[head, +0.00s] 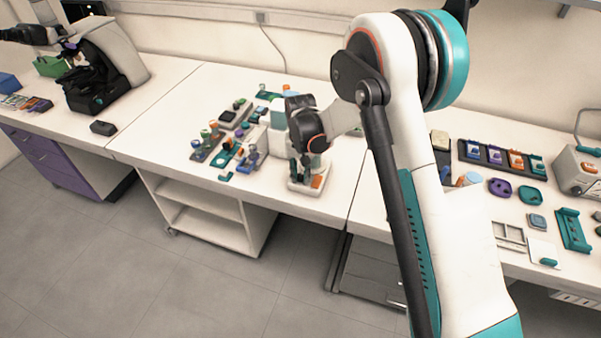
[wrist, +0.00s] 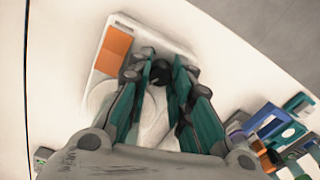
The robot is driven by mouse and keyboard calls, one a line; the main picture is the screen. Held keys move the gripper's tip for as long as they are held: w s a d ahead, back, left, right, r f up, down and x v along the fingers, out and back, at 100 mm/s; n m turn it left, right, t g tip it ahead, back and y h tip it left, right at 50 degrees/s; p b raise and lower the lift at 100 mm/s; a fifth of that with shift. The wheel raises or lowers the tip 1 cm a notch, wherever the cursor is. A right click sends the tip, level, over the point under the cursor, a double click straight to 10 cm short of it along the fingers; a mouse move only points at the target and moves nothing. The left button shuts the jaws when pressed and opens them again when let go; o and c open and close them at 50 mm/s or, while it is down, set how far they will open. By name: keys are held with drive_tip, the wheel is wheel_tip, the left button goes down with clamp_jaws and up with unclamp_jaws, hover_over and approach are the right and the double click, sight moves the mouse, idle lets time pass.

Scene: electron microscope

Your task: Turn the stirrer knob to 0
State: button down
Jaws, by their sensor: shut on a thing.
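The stirrer (head: 297,187) is a white device with an orange panel near the front edge of the middle bench. In the wrist view the stirrer (wrist: 128,24) shows its orange panel and a pale round plate, partly covered by my fingers. The dark stirrer knob (wrist: 160,71) sits between my teal fingertips. My gripper (wrist: 157,78) is shut on the knob, pointing down at the stirrer. In the head view my gripper (head: 305,160) is over the stirrer and hides the knob. The knob's setting is not readable.
Several small coloured lab items (head: 222,150) stand close to the left of the stirrer. More trays and holders (head: 500,158) lie on the right bench. A dark microscope (head: 92,85) stands on the left bench. Bare bench top lies behind and left of the items.

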sight(300, 175)
drive_tip(key=c, duration=1.7)
unclamp_jaws()
drive_tip(key=shift+r, duration=0.1)
wheel_tip(300, 175, up, 12)
